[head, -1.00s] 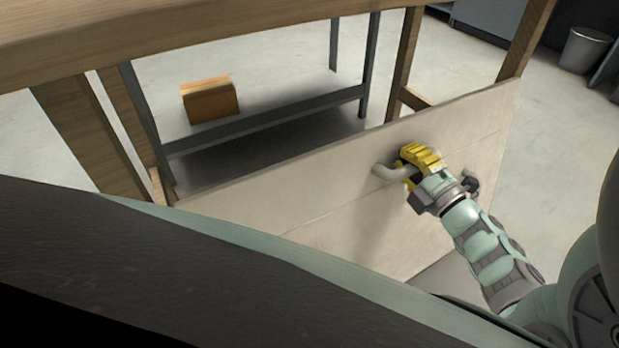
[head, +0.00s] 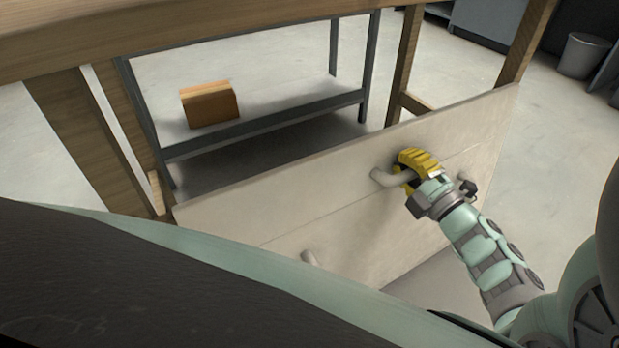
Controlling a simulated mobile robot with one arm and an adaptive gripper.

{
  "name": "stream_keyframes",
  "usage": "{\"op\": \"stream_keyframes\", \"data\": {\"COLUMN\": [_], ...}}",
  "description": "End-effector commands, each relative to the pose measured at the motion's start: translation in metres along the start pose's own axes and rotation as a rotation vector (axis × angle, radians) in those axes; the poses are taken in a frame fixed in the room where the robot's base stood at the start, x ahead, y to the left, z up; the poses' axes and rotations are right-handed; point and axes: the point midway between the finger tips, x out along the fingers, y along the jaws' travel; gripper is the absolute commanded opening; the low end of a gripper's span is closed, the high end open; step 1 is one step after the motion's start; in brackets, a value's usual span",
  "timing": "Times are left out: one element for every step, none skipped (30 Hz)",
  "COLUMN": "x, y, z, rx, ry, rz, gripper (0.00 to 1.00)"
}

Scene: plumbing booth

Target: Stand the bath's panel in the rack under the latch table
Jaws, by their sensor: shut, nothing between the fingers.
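The bath's panel (head: 340,205) is a large pale board with a thin groove across it. It stands on edge, slightly tilted, in front of the wooden table's legs. A pale bent handle (head: 386,178) sticks out of its upper middle, and a second handle (head: 309,257) shows lower left. My gripper (head: 407,168) has yellow fingers and is at the right end of the upper handle. It is shut with nothing held between its fingers. The wooden table (head: 180,40) spans the top left. The panel's lower edge is largely hidden, and I cannot make out rack slots.
A grey metal frame (head: 260,123) stands behind the panel. A brown box (head: 209,104) lies beyond its front bar. A dark knob (head: 467,189) shows beside my wrist. A grey bin (head: 584,54) stands far right. The floor right of the panel is clear.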

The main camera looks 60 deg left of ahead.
Motion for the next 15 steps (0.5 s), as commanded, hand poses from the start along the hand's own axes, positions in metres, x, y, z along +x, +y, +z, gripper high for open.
{"op": "stream_keyframes", "data": {"x": [0.0012, 0.0014, 0.0016, 0.0018, 0.002, 0.0022, 0.0024, 0.0025, 0.0027, 0.0029, 0.003, 0.0032, 0.0034, 0.0035, 0.0037], "y": [0.0005, 0.0003, 0.0, -0.0003, -0.0005, -0.0009, -0.0012, -0.0014, -0.0019, -0.0022, -0.0025, -0.0029, -0.0032, -0.0037, -0.0041], "z": [0.0002, 0.0002, 0.0002, 0.0002, 0.0003, 0.0003, 0.0003, 0.0003, 0.0003, 0.0004, 0.0004, 0.0004, 0.0004, 0.0005, 0.0005], "rx": [0.0, 0.0, 0.0, 0.0, 0.0, -0.001, -0.001, -0.001, -0.001, -0.001, -0.001, -0.001, -0.001, -0.001, -0.001], "ry": [0.0, 0.0, 0.0, 0.0, 0.0, -0.001, -0.001, -0.001, -0.001, -0.001, -0.001, -0.002, -0.002, -0.002, -0.002], "rz": [0.003, 0.003, 0.002, 0.002, 0.002, 0.001, 0.001, 0.0, 0.0, -0.001, -0.001, -0.002, -0.002, -0.003, -0.004], "gripper": [0.0, 0.0, 0.0, 0.0, 0.0, 0.0, 0.0, 0.0, 0.0, 0.0, 0.0, 0.0, 0.0, 0.0, 0.0]}}
